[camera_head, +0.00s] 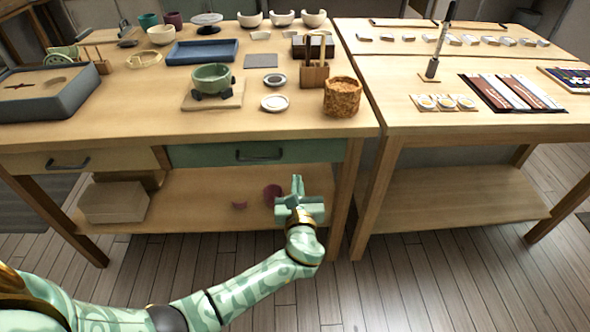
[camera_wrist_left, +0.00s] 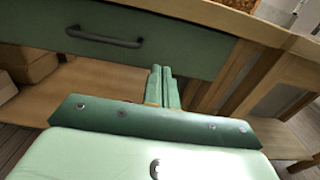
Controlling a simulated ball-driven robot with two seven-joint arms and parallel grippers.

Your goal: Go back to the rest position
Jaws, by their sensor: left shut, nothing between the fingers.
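My left gripper (camera_head: 297,186) is in front of the left workbench (camera_head: 330,129), below its top, near the right front leg. It is shut and empty, its two fingers together and pointing away from me. In the left wrist view the closed fingers (camera_wrist_left: 163,86) show in front of the green drawer (camera_wrist_left: 150,38), which is shut. The same green drawer also shows in the head view (camera_head: 230,154). My right gripper does not show in either view.
A second workbench (camera_head: 480,122) stands to the right. The floor in front is clear.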

